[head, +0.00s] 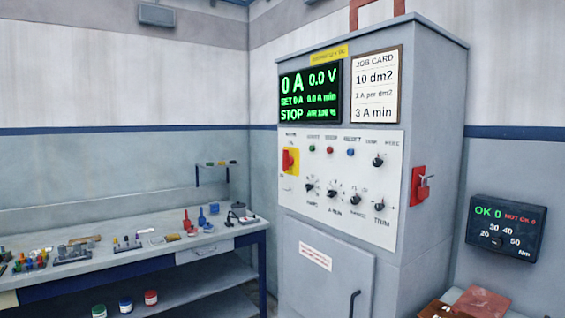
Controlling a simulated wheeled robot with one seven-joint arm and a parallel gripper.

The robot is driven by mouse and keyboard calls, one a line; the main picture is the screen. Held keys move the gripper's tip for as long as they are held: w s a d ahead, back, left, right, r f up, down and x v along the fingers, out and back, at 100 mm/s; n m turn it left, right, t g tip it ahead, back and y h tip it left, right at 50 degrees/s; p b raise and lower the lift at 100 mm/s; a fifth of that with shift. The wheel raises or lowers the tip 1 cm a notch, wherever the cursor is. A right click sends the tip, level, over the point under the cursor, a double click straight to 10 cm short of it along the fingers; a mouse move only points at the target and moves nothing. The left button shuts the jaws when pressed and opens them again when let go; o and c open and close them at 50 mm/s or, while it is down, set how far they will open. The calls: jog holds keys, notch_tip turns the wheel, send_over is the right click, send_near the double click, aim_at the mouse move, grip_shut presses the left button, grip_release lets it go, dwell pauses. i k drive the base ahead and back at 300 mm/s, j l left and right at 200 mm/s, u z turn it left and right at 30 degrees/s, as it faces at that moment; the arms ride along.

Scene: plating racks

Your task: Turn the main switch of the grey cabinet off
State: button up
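The grey cabinet (443,95) stands right of centre in the head view. Its main switch (288,160) is a red handle on a yellow plate at the upper left of the white control panel (325,228). The red handle looks roughly upright, but its exact setting is too small to read. The display (310,94) above shows 0 A, 0.0 V and STOP in green. My gripper is not in view.
A red device (418,186) with a lever sticks out of the cabinet's right side. Several knobs and buttons sit right of the main switch. A workbench (150,262) with small tools stands at left. A dark torque display (505,228) is at right.

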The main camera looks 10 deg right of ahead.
aim_at(288, 161)
jog(key=i+l, duration=0.1)
jog(key=i, duration=0.65)
jog(key=i+l+u, duration=0.1)
jog(key=i, duration=0.6)
